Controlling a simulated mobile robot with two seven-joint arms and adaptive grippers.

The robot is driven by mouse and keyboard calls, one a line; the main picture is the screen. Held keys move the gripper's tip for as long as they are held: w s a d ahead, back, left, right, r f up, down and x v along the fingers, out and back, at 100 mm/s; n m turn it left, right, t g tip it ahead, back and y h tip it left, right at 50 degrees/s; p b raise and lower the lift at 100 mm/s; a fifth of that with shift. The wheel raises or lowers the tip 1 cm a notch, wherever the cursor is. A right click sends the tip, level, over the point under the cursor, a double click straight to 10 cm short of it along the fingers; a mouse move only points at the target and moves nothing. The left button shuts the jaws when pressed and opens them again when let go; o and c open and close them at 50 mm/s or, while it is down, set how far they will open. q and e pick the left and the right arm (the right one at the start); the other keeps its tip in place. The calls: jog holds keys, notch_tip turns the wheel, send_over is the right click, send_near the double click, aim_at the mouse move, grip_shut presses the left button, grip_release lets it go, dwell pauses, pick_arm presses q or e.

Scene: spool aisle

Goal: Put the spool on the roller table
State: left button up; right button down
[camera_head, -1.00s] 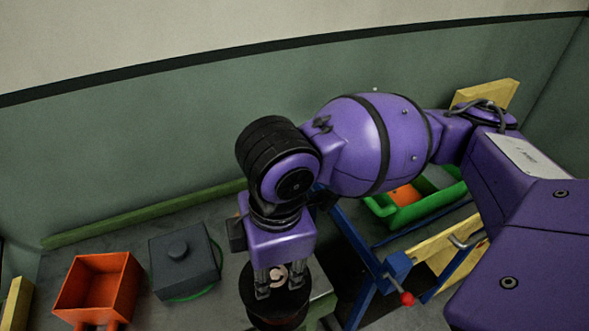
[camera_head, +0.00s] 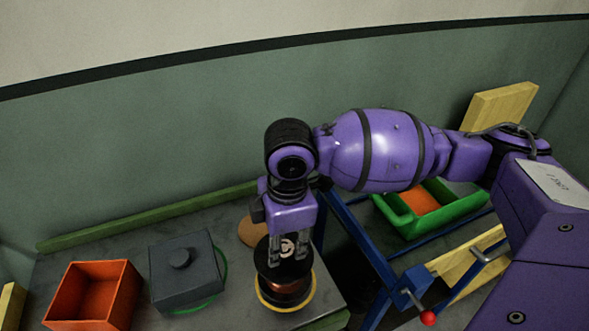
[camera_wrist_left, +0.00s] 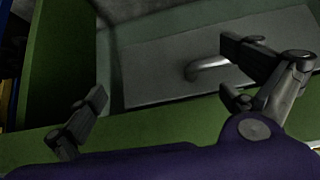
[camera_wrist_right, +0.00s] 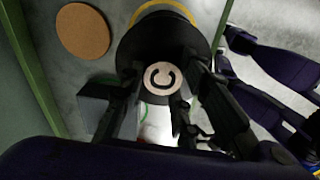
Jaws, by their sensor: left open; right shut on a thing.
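The spool (camera_head: 287,287) has black flanges and a copper-red winding. It is upright at the right end of the grey table, over a yellow ring (camera_head: 262,301); I cannot tell whether it touches the surface. My left gripper (camera_wrist_left: 165,72) is open and empty before a grey panel with a metal handle. I cannot make out rollers anywhere.
An orange bin (camera_head: 134,295) and a dark grey box (camera_head: 190,283) stand left of the spool. A cork disc (camera_wrist_right: 83,30) lies beside it. A blue frame (camera_head: 352,238) with a red knob (camera_head: 428,318) and a green tray (camera_head: 440,222) are to the right.

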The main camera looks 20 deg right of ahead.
jog(key=shift+w+f, duration=0.2)
jog(key=shift+w, duration=0.05)
notch_tip(320, 180, down, 3)
jog(key=shift+w+d+f, duration=0.1)
jog(key=shift+w+f, duration=0.05)
jog(key=c, duration=1.3)
grip_release()
jog(key=shift+f, duration=0.1)
jog(key=r, duration=0.8)
jog(key=r+p, duration=0.1)
jog(key=r, duration=0.3)
jog(key=shift+s+d, duration=0.3)
